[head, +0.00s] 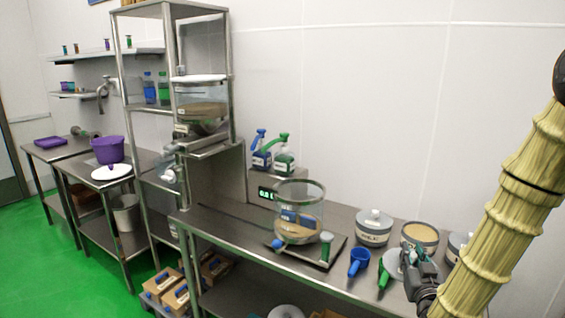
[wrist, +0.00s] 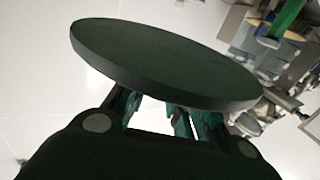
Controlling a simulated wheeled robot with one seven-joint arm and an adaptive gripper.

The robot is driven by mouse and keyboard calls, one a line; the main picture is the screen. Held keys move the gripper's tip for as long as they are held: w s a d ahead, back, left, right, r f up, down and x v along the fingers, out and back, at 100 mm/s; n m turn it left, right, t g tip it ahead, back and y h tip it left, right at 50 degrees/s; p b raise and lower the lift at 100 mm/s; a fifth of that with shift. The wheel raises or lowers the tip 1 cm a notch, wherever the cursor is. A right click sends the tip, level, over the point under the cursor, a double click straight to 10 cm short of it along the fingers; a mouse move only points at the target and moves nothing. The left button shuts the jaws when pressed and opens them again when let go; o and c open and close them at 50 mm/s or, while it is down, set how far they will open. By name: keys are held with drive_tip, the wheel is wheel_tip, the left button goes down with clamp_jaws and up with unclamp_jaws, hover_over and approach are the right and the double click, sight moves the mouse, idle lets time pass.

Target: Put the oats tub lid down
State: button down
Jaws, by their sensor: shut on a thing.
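My gripper (head: 406,262) is at the right end of the steel table in the head view. In the wrist view my gripper (wrist: 182,118) is shut on the lid (wrist: 160,58), a wide round disc that looks dark and shaded. In the head view the lid (head: 389,260) shows as a grey-green edge, partly hidden behind my gripper. An open tub (head: 420,248) with beige contents stands just behind my gripper; it seems to be the oats tub, though its label is hidden. I cannot tell whether the lid touches the table.
A closed grey tub (head: 373,228) stands left of the open one, another (head: 457,247) at right, partly behind my arm. A blue scoop (head: 358,263) and a green scoop (head: 383,280) lie near the lid.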

drive_tip(key=s+a+f+n+y, duration=0.1)
drive_tip(key=s+a+f, duration=0.1)
drive_tip(key=a+f, duration=0.6)
drive_tip(key=s+a+f+y, duration=0.1)
drive_tip(key=s+a+f, duration=0.1)
drive_tip(key=a+f, duration=0.5)
wheel_tip(320, 180, down, 3)
drive_tip(key=shift+s+a+f+n+y, duration=0.15)
drive_tip(key=shift+s+a+n+y, duration=0.2)
drive_tip(key=shift+a+n+y, duration=0.05)
wheel_tip(320, 180, down, 6)
drive_tip(key=b, duration=0.6)
